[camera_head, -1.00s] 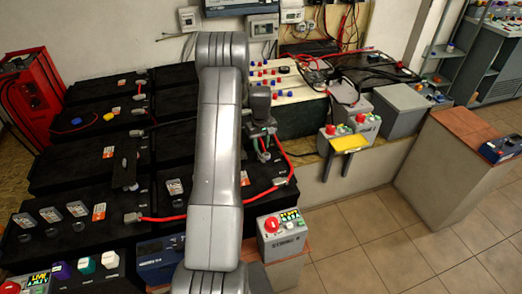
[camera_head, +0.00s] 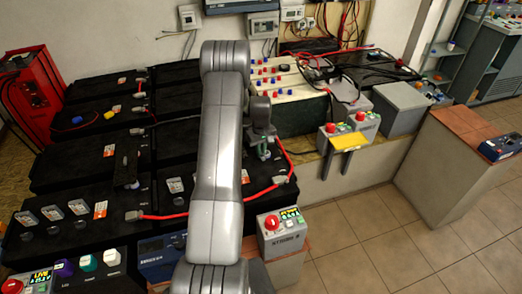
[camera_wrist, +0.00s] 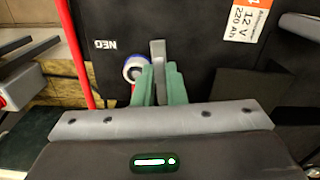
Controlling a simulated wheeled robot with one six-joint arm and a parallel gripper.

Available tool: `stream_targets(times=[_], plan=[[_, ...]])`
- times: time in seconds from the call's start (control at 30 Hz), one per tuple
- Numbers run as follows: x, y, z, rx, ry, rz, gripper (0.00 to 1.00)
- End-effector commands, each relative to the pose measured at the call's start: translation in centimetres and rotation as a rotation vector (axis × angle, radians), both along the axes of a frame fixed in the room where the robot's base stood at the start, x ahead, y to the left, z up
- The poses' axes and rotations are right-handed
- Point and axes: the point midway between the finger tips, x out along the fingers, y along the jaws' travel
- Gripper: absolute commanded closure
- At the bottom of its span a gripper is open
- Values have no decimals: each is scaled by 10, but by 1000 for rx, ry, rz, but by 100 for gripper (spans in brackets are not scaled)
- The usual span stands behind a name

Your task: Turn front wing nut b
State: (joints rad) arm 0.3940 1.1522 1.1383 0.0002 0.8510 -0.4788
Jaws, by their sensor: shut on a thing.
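My gripper (camera_head: 262,153) reaches down over the black batteries at the front right of the bank in the head view. In the wrist view its green fingers (camera_wrist: 160,88) are closed on a narrow grey upright piece, which looks like the wing of the wing nut (camera_wrist: 158,50). The lower part of that piece is hidden between the fingers. Which lettered nut it is cannot be read. A round white and blue cap (camera_wrist: 136,68) is beside the left finger, on the battery marked NEO.
A red cable (camera_wrist: 82,55) runs close to the left of my gripper in the wrist view. The tiled floor (camera_head: 380,235) at the right is clear.

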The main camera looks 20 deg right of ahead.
Motion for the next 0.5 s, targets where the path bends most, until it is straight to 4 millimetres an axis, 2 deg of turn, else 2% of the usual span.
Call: stream_targets(times=[0.2,0.5], plan=[[0,1,-4,-1,-1,-66,100],[0,2,-1,0,0,-157,100]])
